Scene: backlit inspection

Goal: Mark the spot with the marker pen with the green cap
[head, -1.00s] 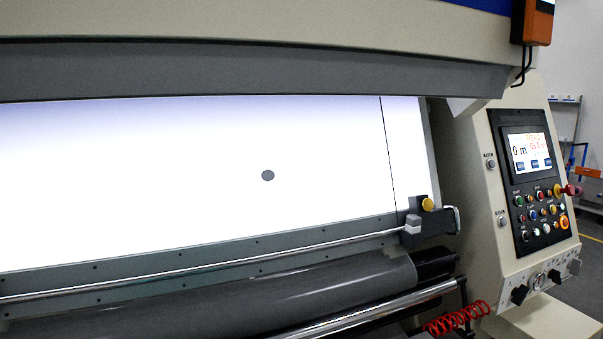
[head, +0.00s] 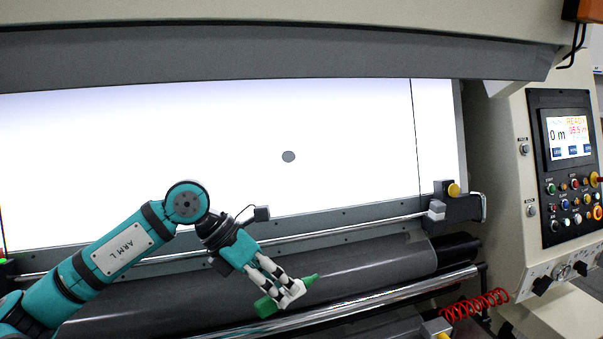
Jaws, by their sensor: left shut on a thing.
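A dark grey round spot (head: 288,157) shows on the bright backlit panel (head: 230,125), right of the picture's middle line in height terms above the rail. My left gripper (head: 287,294) is in front of the grey roller, below and apart from the spot. It is shut on a green marker pen (head: 266,306). The pen lies slanted, its narrow green end (head: 310,280) up to the right; the fingers hide its middle. I cannot tell whether the cap is on. My right gripper is not in view.
A metal rail (head: 330,232) and a dark grey roller (head: 375,265) run below the panel. A block with a yellow knob (head: 453,190) sits at the panel's lower right. A control console (head: 566,165) and a red coiled cable (head: 473,306) are at the right.

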